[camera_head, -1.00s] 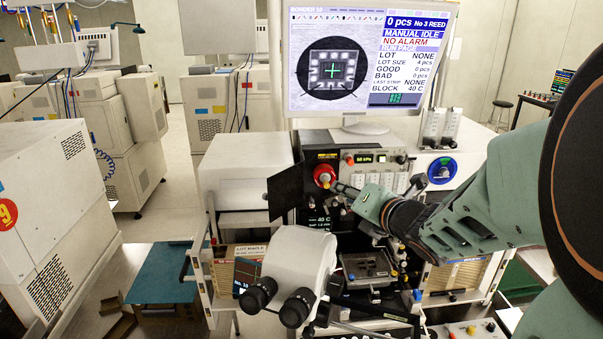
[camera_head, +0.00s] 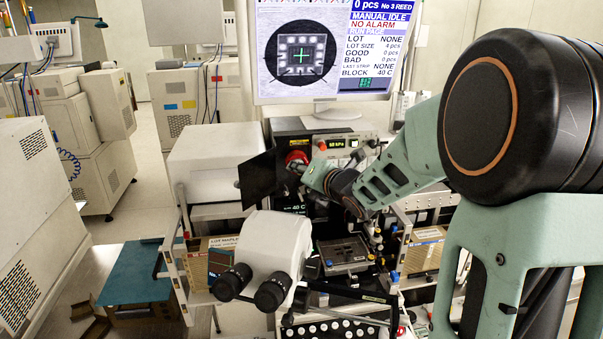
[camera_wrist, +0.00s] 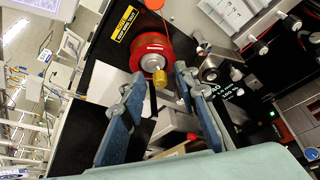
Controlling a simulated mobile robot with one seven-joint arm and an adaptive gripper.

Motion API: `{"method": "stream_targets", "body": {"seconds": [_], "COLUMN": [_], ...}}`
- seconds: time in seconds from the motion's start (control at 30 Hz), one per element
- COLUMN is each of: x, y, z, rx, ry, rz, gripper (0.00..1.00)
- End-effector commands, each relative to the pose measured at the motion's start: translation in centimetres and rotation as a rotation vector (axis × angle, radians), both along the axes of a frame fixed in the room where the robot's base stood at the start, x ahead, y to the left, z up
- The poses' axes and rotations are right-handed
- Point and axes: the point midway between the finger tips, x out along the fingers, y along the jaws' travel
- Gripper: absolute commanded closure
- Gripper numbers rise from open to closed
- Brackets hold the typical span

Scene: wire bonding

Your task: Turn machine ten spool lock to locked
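The red spool (camera_wrist: 152,50) sits on the dark front panel of the bonder, with a small brass-coloured knob (camera_wrist: 160,78) at its near end. I cannot tell whether this knob is the spool lock or how it is set. In the wrist view the two blue fingers of my gripper (camera_wrist: 159,82) are spread apart, with the knob between their tips and no clear contact. In the head view the red spool (camera_head: 296,158) shows at the panel's upper left. My gripper is there beside it, mostly hidden by my wrist.
A monitor (camera_head: 325,50) stands above the panel. A white microscope (camera_head: 268,250) with black eyepieces is in front. A black plate (camera_head: 257,178) is left of the spool. In the wrist view, metal knobs (camera_wrist: 210,70) lie close right of the fingers.

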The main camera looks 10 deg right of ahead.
Motion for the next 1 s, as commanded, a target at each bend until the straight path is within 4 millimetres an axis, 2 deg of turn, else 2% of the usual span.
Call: {"method": "stream_targets", "body": {"seconds": [0.03, 0.3, 0.67, 1.0], "x": [-0.01, -0.02, -0.04, -0.04], "y": [0.01, -0.01, -0.04, -0.17], "z": [0.01, 0.02, -0.08, -0.50], "rx": [0.000, 0.000, 0.023, 0.218], "ry": [0.000, 0.000, -0.001, -0.001], "rz": [0.000, 0.000, 0.001, 0.000], "gripper": [0.72, 1.00, 1.00, 1.00]}}
